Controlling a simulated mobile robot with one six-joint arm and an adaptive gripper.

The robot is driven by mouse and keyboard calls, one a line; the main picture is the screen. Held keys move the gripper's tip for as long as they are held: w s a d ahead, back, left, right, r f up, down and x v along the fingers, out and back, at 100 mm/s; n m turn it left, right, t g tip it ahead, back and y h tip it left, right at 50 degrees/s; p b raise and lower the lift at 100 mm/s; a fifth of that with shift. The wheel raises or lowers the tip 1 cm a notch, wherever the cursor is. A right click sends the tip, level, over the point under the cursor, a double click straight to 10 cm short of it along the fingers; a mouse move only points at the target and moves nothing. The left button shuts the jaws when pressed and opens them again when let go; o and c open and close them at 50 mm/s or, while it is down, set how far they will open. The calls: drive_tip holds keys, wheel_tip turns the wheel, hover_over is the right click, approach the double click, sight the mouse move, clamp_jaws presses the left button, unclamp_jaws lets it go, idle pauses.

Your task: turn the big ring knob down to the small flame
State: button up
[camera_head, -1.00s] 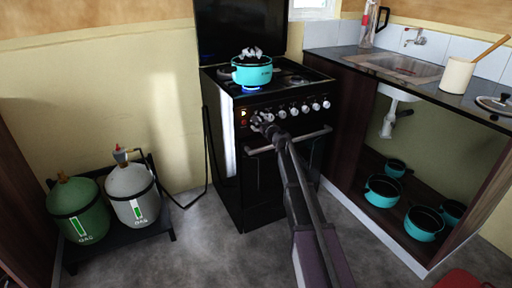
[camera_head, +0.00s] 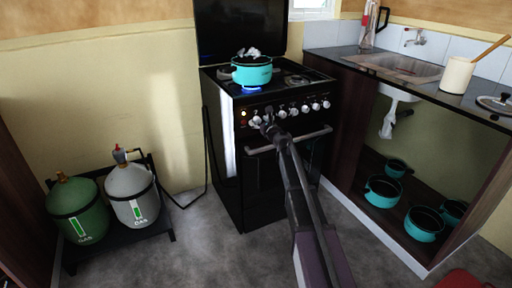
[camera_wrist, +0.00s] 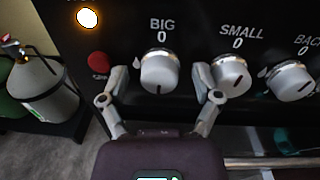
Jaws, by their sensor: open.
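The silver big ring knob (camera_wrist: 160,72) sits under the label "BIG 0" in the wrist view, its dark mark pointing down. My gripper (camera_wrist: 162,78) is open, with one finger on each side of this knob; I cannot tell whether either finger touches it. In the head view my gripper (camera_head: 266,124) is at the left part of the black stove's (camera_head: 262,185) knob row. A blue flame (camera_head: 251,89) burns under the turquoise pot (camera_head: 252,71) on the front left burner.
The small knob (camera_wrist: 231,75) is just right of my right finger. A red button (camera_wrist: 98,64) is left of my left finger, below a lit lamp (camera_wrist: 88,17). The oven handle (camera_head: 290,139) runs below the knobs. Gas bottles (camera_head: 132,194) stand at left.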

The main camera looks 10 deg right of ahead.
drive_tip(key=m, duration=0.3)
drive_tip(key=shift+s+d, duration=0.1)
drive_tip(key=shift+s, duration=0.1)
drive_tip(key=v, duration=1.3)
drive_tip(key=s+a+r+n+g+p, duration=0.3)
drive_tip(key=s+a+n+g+p, duration=0.2)
drive_tip(key=s+n+p, duration=0.3)
drive_tip(key=s+a+r+n+g+p, duration=0.3)
drive_tip(key=s+a+n+g+p, duration=0.2)
drive_tip(key=s+n+p, duration=0.4)
drive_tip(key=n+p, duration=0.2)
drive_tip(key=n, duration=0.3)
drive_tip(key=shift+r+g+y+p, duration=0.3)
drive_tip(key=shift+r+y, duration=0.05)
drive_tip(key=shift+y, duration=0.05)
drive_tip(key=shift+a, duration=0.15)
